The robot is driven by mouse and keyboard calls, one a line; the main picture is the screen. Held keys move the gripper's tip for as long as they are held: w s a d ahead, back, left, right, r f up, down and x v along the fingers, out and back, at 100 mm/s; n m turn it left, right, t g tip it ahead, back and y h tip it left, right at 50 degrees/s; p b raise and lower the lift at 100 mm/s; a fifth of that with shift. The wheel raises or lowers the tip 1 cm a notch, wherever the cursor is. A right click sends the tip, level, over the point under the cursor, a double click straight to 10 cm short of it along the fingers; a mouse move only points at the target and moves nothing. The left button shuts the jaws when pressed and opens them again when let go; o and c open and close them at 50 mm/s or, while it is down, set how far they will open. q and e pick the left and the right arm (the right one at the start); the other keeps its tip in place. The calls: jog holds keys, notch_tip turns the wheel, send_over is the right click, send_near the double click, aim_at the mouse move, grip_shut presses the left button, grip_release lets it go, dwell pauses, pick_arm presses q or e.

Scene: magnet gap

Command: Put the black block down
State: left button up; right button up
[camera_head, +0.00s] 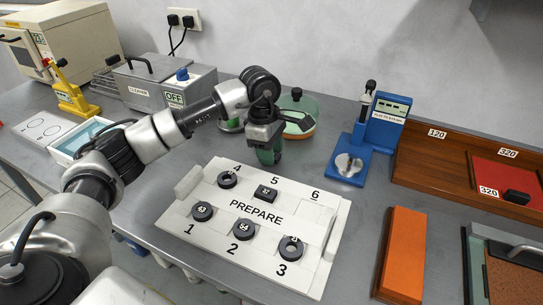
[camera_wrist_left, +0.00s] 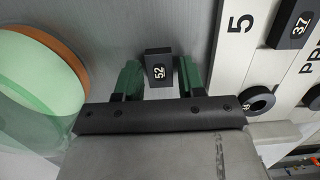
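The black block (camera_wrist_left: 158,66), marked 52, shows in the left wrist view between the green fingertips of my left gripper (camera_wrist_left: 160,78). A narrow gap shows beside the block, so the fingers look slightly open around it. In the head view my left gripper (camera_head: 269,155) points down low over the grey table (camera_head: 330,140), just behind the white PREPARE board (camera_head: 325,225). The block is hidden by the gripper there. Whether the block touches the table is hard to tell. My right gripper is not in view.
The board carries black pieces at 1 to 5; its place 6 (camera_head: 316,207) is empty. A green-lidded round dish (camera_head: 299,108) stands close behind the gripper. A blue stand (camera_head: 349,165) is to the right, and an orange block (camera_head: 402,255) lies farther right.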

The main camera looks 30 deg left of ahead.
pick_arm(q)
grip_shut()
jog(key=shift+r, duration=0.15)
